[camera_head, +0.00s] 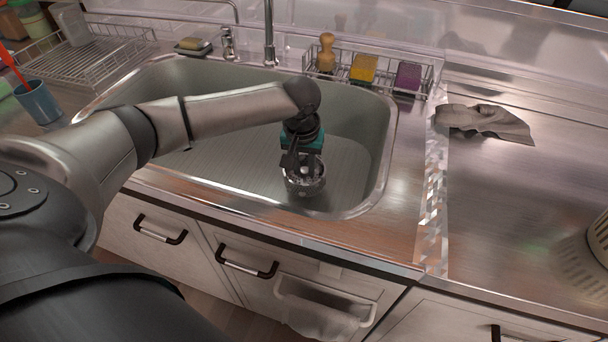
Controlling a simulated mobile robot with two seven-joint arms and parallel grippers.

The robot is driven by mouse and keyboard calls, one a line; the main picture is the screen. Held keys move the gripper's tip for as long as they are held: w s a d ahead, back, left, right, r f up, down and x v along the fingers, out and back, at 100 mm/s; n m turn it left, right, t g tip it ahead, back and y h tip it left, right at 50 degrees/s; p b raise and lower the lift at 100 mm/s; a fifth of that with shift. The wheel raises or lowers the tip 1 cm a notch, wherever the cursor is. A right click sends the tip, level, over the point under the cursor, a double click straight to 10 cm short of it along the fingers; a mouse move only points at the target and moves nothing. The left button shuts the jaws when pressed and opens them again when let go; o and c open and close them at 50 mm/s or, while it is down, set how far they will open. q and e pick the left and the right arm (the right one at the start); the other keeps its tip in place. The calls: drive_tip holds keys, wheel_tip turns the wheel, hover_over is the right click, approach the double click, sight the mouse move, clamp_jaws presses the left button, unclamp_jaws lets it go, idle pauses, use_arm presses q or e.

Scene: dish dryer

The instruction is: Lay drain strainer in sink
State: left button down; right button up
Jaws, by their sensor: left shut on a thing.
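The drain strainer (305,186) is a small round metal basket in my left gripper (303,172). The gripper points down over the right part of the sink (225,172) and is shut on the strainer, with the fingers partly hiding it. The strainer shows near the front right of the basin. I cannot tell whether it touches the sink floor. My left arm crosses the basin from the left and hides part of it. My right gripper is not in view.
A faucet (269,35) stands behind the sink. A wire rack holds a wooden brush (326,54), a yellow sponge (363,69) and a purple sponge (408,78). A grey cloth (485,121) lies on the right counter. A blue cup (38,102) and dish rack (88,55) are left.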

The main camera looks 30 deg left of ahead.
use_arm(q)
drive_tip(key=shift+f+b, duration=0.4)
drive_tip(key=shift+f, duration=0.85)
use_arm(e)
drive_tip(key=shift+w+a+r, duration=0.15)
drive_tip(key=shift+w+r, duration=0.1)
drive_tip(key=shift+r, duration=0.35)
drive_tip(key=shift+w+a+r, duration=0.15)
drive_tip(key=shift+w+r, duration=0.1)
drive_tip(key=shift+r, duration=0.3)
use_arm(q)
drive_tip(key=c, duration=0.7)
unclamp_jaws()
drive_tip(key=shift+f, duration=0.15)
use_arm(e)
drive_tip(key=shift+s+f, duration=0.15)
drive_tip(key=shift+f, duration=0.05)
